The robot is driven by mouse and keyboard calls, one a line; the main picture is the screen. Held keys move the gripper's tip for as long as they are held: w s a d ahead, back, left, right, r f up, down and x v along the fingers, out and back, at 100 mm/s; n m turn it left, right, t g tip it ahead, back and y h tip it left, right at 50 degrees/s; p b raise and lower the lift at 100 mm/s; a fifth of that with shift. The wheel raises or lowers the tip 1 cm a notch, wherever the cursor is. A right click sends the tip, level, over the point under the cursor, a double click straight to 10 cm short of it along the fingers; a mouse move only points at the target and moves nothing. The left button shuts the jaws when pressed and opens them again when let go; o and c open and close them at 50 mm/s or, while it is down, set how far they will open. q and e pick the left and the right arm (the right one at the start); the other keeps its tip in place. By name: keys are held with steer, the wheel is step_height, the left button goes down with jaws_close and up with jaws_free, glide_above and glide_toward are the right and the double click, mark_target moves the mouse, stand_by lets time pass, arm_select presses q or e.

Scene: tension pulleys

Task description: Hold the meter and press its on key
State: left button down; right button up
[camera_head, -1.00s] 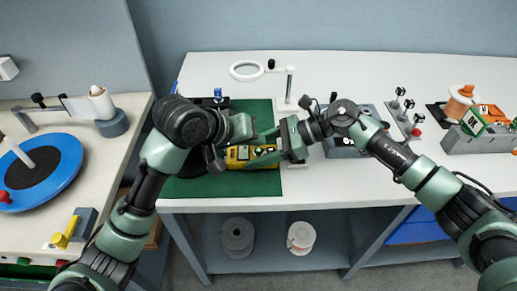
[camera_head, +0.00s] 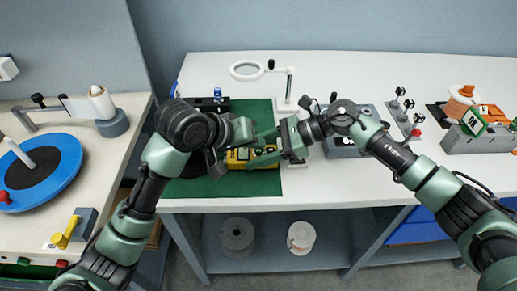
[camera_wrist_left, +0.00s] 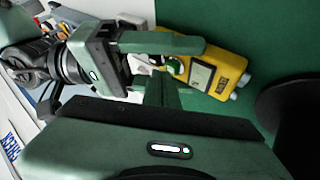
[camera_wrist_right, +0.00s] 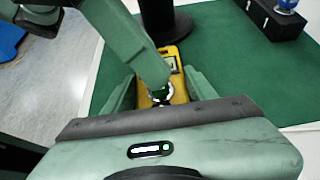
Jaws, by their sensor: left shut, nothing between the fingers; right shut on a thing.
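The yellow meter (camera_head: 236,157) lies on the green mat, with a grey display and a green round key (camera_wrist_left: 174,66) visible in the left wrist view. My right gripper (camera_wrist_right: 162,90) is shut across the meter's body, one finger on each side. My left gripper (camera_wrist_left: 160,88) is shut and empty, its fingertips over the meter's face close to the green key. In the right wrist view its fingers (camera_wrist_right: 152,72) cover part of the meter (camera_wrist_right: 177,62). I cannot tell whether the fingertips touch the key.
A dark round object (camera_wrist_left: 290,105) stands beside the meter on the green mat (camera_head: 265,110). A magnifier on a stand (camera_head: 246,70) is behind. A grey box (camera_head: 340,146) sits right of the mat, partly behind my right arm.

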mark_target(255, 152)
arm_select(q)
steer(key=shift+f, duration=0.45)
stand_by(0.4)
steer(key=shift+r, duration=0.9)
steer(key=shift+r, duration=2.5)
arm_select(e)
steer(key=o, duration=1.1)
steer(key=shift+c, duration=0.2)
steer(key=shift+d, duration=0.1)
